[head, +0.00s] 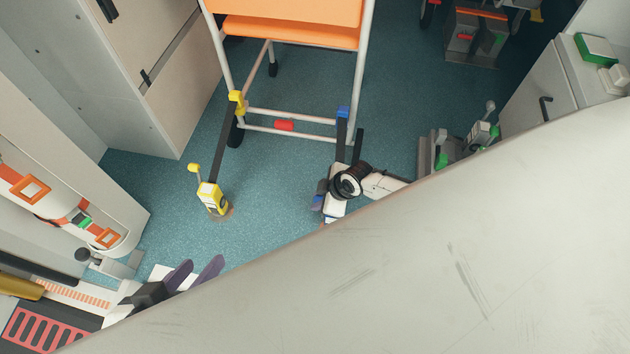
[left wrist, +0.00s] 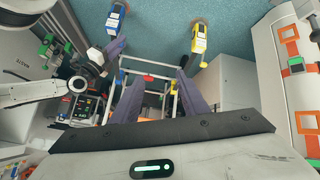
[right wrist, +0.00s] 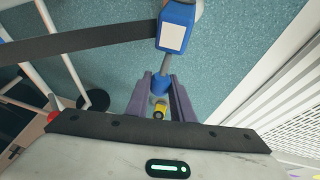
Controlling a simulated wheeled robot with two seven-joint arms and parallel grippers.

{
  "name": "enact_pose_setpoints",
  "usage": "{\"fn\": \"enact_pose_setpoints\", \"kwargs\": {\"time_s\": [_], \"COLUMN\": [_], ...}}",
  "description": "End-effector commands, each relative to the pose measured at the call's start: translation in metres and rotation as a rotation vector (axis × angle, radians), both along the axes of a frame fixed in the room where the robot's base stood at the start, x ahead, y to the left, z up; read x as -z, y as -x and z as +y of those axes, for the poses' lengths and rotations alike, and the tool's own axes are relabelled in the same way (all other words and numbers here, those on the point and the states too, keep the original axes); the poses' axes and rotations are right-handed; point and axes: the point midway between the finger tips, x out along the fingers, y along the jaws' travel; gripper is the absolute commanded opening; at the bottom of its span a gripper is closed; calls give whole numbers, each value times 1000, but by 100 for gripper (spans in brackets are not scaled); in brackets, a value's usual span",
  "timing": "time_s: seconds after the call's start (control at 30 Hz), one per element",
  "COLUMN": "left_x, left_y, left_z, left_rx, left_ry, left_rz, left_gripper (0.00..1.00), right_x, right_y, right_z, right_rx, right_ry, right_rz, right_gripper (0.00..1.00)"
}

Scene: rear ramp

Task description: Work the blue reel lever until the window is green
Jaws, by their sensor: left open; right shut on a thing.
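The blue reel (right wrist: 176,14) has a pale, near-white window (right wrist: 172,37) on its face; I see no green there. Its lever, a grey shaft with a blue end (right wrist: 158,80), lies between the fingers of my right gripper (right wrist: 161,82), which is shut on it. In the head view my right wrist largely covers the reel. The left wrist view shows the blue reel (left wrist: 115,17) at the top, standing on the floor. My left gripper (head: 203,262) is open and empty, low at the left, well away from the blue reel.
A yellow reel (head: 212,199) stands on the floor left of the blue one. Dark straps run from the reels to a yellow hook (head: 237,97) and a blue hook (head: 343,112) on the orange chair's frame (head: 290,34).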

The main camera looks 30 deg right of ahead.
Motion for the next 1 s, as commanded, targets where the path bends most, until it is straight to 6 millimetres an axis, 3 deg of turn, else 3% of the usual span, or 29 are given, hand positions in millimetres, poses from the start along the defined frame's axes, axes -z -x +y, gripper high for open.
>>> {"fn": "enact_pose_setpoints", "kwargs": {"time_s": [0.4, 0.43, 0.53, 0.83, 1.0], "left_x": [-5, -5, -5, -4, -3], "left_y": [0, 0, 0, 1, 2], "left_z": [-1, -1, -1, -1, 5], "left_rx": [-1, -1, -1, 0, -1], "left_ry": [8, 8, 8, 5, -38], "left_rz": [-9, -9, -9, -2, 26], "left_gripper": [40, 40, 40, 40, 40], "right_x": [1, 1, 1, -1, -23], "right_y": [0, 0, 0, 1, 8], "right_z": [-3, -3, -2, -1, -6], "right_rx": [-2, -2, -2, -2, -3], "right_ry": [7, 7, 6, 3, 4], "right_rz": [2, 2, 3, 4, 2], "right_gripper": [0, 26, 40, 40, 40]}}
